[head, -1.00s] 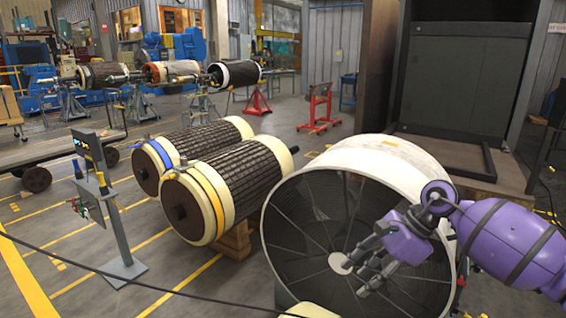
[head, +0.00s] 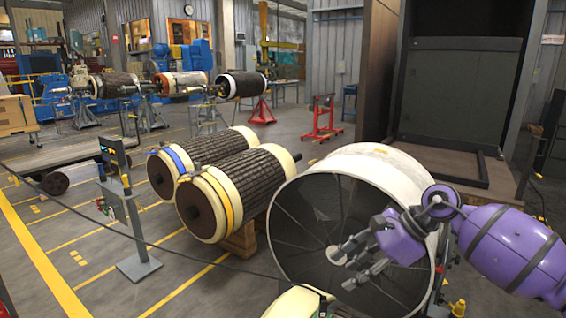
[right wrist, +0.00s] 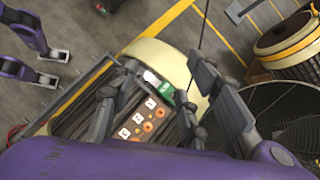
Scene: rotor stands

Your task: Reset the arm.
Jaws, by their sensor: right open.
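My right gripper (head: 347,268) is open, its grey fingers in front of the open mouth of the big white drum (head: 385,160) in the head view. I see nothing between its fingertips there. In the right wrist view, my right gripper (right wrist: 160,105) has its fingers spread left and right. Between and below them shows a panel with orange round parts and white labels (right wrist: 143,122), with a small green part (right wrist: 166,88) beside it. I cannot tell whether the fingers touch the panel. My left gripper is not clearly seen in either view.
Two dark ribbed rotors lie left of the drum; the nearer one (head: 265,183) has cream ends. A grey post stand (head: 140,262) is at left. A thin black cable (head: 205,262) crosses in front. Yellow-lined floor (head: 60,220) at left is largely clear.

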